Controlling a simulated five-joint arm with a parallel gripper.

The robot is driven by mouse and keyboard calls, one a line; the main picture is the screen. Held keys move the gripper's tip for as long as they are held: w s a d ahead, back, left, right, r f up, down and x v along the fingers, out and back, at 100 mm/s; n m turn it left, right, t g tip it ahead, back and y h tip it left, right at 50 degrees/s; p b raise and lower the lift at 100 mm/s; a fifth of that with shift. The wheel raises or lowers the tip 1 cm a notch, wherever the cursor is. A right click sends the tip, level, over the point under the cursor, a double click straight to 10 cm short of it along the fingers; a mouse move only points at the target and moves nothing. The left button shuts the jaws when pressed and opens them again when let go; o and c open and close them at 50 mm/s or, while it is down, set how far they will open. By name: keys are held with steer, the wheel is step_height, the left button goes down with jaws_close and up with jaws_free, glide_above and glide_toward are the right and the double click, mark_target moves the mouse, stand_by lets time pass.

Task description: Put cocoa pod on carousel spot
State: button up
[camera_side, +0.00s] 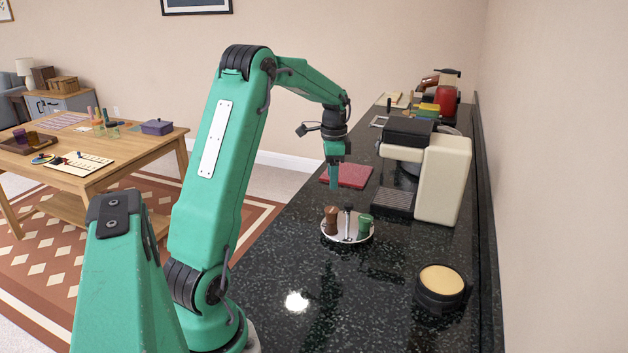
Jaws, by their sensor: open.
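A round silver carousel (348,240) with a dark central post stands on the black counter. A brown pod (331,220), which looks like the cocoa pod, is upright at its left side; I cannot tell exactly how it sits in its spot. A green pod (365,227) is at the right side of the carousel. My gripper (334,187) points down, above and apart from the brown pod, and holds nothing that I can see. Its jaws are open, though the two fingers nearly overlap in this view.
A cream and black coffee machine (440,180) stands right of the carousel, and a red mat (352,175) lies behind it. A dark round container with a tan top (441,283) is at the front right. The black speckled counter (345,310) is clear in front of the carousel.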

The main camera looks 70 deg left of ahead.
steer(key=s+d+r+n+t, duration=0.1)
steer(key=s+d+r, duration=0.1)
steer(key=d+r, duration=0.5)
steer(key=s+d+r+n+t, duration=0.1)
steer(key=s+d+r, duration=0.15)
steer(key=d, duration=0.85)
steer(key=s+d+n+t, duration=0.2)
steer(key=s+d+t, duration=0.1)
steer(key=s+d, duration=0.9)
steer(key=shift+d+t, duration=0.25)
steer(key=shift+t, duration=0.05)
